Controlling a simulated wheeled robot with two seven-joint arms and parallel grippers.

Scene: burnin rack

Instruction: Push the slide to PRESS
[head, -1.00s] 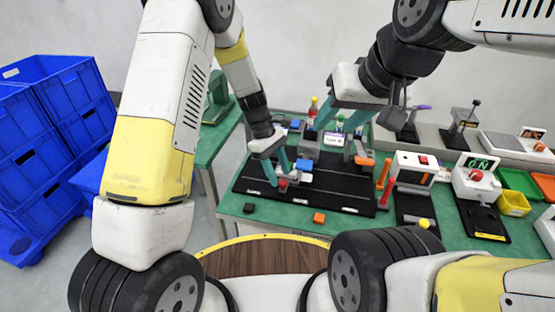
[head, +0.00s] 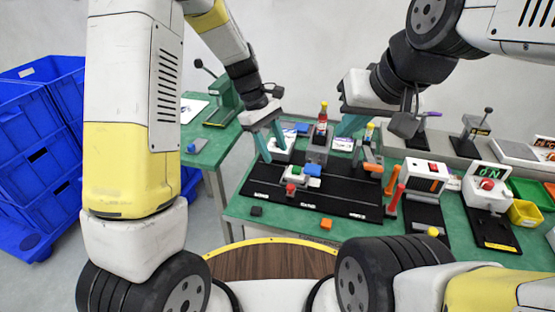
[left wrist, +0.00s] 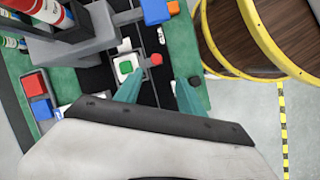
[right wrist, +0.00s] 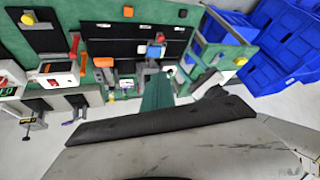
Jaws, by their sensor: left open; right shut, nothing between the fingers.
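The black slide board (head: 330,203) lies on the green bench, with small labels along its front edge too small to read surely. A red knob (head: 291,188) stands between the left and middle labels; it also shows in the left wrist view (left wrist: 156,59). Behind it sits a pale piece with a green square (head: 297,173), beside a blue block (head: 313,170). My left gripper (head: 271,145) is open and empty, above and left of the knob, apart from it. My right gripper (head: 347,126) is shut and empty, raised behind the board's right half; its fingers show in the right wrist view (right wrist: 157,92).
A grey holder (head: 317,148) with a red bottle stands behind the blue block. Orange handles (head: 393,185), a white box with a red switch (head: 427,174) and a red-button station (head: 487,187) are to the right. Blue crates (head: 40,150) stand left. The board's front right is clear.

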